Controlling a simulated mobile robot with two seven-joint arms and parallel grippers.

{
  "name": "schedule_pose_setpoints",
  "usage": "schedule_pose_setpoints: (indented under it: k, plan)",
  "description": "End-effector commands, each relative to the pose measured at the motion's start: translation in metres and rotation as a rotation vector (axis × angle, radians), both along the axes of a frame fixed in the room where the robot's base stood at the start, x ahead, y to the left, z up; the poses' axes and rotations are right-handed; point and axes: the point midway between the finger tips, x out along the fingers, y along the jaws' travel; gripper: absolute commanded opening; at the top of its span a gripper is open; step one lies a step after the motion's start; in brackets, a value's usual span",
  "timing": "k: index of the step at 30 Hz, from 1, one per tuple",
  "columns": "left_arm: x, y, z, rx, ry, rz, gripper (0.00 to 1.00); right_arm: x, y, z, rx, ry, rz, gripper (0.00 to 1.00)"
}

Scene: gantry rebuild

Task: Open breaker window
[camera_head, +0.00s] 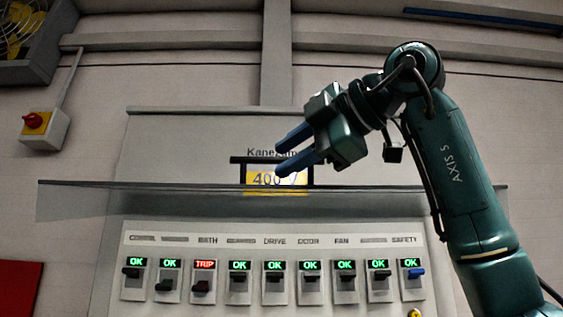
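The breaker window (130,190) is a clear, smoky panel seen almost edge-on across the breaker panel, above the breaker row. It appears swung up and out toward me. A black bracket-shaped handle (236,161) stands at its middle, in front of a yellow "400 V" label. My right gripper (280,160) has two blue fingers spread apart and pointing left, overlapping the handle. I cannot tell whether the handle bar lies between the fingers or behind them. My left gripper is not in view.
Below the window is a row of several breakers (203,286); the one under BATH reads TRIP in red, the others OK. A red-knobbed switch box (45,130) and a yellow fan (20,30) are on the left wall. Room left of the gripper is clear.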

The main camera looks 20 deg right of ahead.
Motion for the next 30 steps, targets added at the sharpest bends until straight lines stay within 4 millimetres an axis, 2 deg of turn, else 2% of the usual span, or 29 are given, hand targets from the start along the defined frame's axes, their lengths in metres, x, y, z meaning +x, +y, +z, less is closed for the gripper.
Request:
schedule_pose_setpoints:
  k: [6, 13, 19, 30]
  plan:
    - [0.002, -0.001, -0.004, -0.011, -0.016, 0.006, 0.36, -0.044, -0.027, 0.01, 0.002, -0.004, -0.003, 0.33]
    - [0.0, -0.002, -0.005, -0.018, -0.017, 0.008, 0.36, -0.078, -0.047, 0.021, 0.002, -0.002, -0.002, 0.33]
    - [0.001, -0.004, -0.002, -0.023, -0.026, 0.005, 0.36, -0.09, -0.054, 0.024, 0.001, 0.0, -0.001, 0.33]
    - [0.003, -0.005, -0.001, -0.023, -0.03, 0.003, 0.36, -0.091, -0.054, 0.024, 0.001, 0.001, -0.001, 0.33]
